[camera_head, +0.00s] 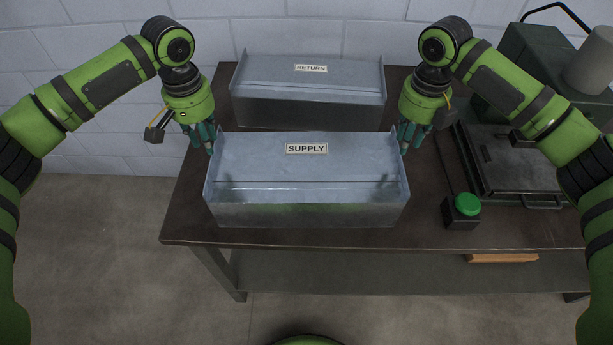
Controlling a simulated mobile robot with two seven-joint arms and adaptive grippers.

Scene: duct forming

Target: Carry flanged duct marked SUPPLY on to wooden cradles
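The flanged duct marked SUPPLY (300,175) is a grey sheet-metal box with a raised flange at each end. It rests near the front of the dark table. My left gripper (208,145) points down at the far corner of its left flange. My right gripper (404,145) points down at the far corner of its right flange. Both fingertips are at or very close to the flanges; contact and finger opening cannot be made out. No wooden cradles are clearly seen; a strip of orange wood (502,257) shows below the table's front edge, mostly hidden.
A similar duct marked RETURN (310,88) lies just behind on the table (185,222). To the right are a green push button (466,205) on a black box and a dark machine (515,165) with a flat plate. Bare tabletop lies left of the ducts.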

